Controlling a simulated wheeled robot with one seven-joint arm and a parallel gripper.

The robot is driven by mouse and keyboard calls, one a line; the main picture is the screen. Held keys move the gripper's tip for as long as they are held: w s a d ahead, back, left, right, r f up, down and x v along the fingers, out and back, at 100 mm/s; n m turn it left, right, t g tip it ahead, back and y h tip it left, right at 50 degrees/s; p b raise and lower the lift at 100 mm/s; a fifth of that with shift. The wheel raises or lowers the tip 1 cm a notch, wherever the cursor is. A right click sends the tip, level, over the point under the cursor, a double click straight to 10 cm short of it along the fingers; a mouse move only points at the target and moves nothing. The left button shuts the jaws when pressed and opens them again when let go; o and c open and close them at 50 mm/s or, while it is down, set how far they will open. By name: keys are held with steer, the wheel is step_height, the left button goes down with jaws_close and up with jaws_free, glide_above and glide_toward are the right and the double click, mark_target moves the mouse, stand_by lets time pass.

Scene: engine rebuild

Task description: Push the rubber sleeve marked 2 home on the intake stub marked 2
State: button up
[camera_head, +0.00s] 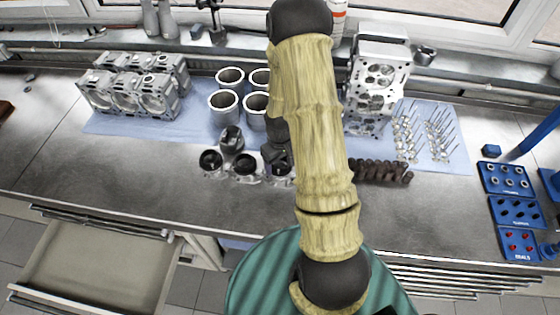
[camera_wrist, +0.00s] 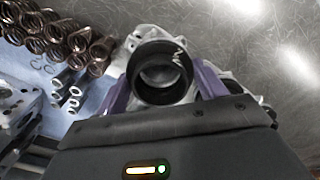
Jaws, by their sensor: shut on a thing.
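In the wrist view my gripper (camera_wrist: 162,84) has its purple fingers on both sides of a black rubber sleeve (camera_wrist: 160,98), shut on it. A pale mark, seemingly a 2, shows on the sleeve's upper right rim. Grey metal, likely the intake stub's flange (camera_wrist: 150,32), shows behind and around the sleeve. How far the sleeve sits on the stub cannot be told. In the head view my gripper (camera_head: 277,155) is at the right end of a row of small round metal fittings with dark tops, the left one (camera_head: 210,161) and middle one (camera_head: 243,168) standing clear.
Dark coil springs (camera_head: 383,172) lie right of my gripper. Blue trays (camera_head: 507,180) are far right. The bench front left (camera_head: 120,185) is clear.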

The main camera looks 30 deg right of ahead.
steer(key=shift+f, duration=0.4)
steer(key=shift+o, duration=1.4)
steer(key=shift+c, duration=1.3)
steer(key=shift+f+b, duration=0.75)
steer(key=o, duration=1)
steer(key=shift+r, duration=0.1)
